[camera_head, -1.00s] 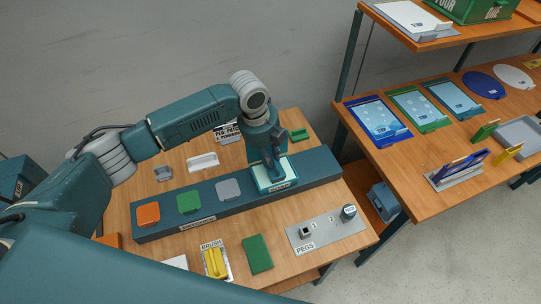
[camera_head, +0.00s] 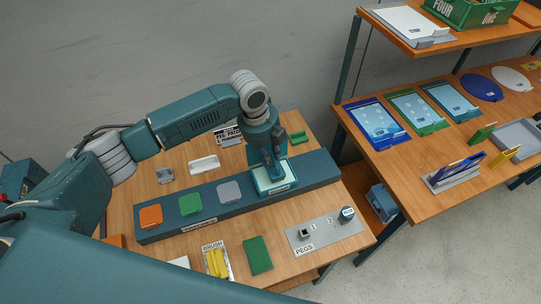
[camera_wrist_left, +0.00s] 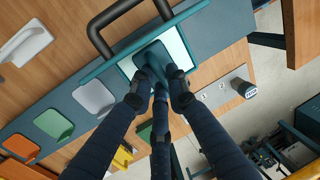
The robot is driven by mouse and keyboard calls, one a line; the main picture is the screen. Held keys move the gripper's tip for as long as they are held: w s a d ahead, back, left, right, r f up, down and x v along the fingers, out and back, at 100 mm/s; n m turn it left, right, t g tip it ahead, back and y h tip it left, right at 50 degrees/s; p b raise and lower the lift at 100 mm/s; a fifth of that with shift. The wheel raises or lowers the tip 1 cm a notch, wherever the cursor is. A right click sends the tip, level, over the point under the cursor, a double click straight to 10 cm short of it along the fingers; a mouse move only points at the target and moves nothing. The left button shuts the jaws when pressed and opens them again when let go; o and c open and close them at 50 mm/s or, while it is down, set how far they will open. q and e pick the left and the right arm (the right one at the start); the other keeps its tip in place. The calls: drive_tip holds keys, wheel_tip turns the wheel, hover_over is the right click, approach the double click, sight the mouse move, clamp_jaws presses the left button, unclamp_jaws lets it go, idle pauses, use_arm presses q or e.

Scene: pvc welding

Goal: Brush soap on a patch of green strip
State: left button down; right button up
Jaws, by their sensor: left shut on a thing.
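My left gripper (camera_head: 268,182) is over the white, teal-framed tray (camera_head: 288,181) at the right end of a long dark bar (camera_head: 235,204). In the left wrist view its fingers (camera_wrist_left: 162,88) close around a teal upright piece (camera_wrist_left: 153,56) above the tray (camera_wrist_left: 178,44). I cannot tell exactly what that piece is. On the bar are orange (camera_head: 151,215), green (camera_head: 191,203) and grey (camera_head: 229,191) patches. A separate flat green block (camera_head: 257,254) lies in front. A yellow object (camera_head: 216,262) lies on the plate labelled BRUSH. My right gripper is not in view.
A PEGS plate (camera_head: 326,232) stands front right. A white dish (camera_head: 204,164) and small grey holder (camera_head: 164,175) stand behind the bar. A dark bent bar (camera_wrist_left: 105,25) crosses the wrist view near the tray. A second table (camera_head: 430,180) stands to the right.

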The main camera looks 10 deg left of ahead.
use_arm(q)
drive_tip(key=shift+r+p, duration=1.9)
drive_tip(key=shift+r, duration=0.55)
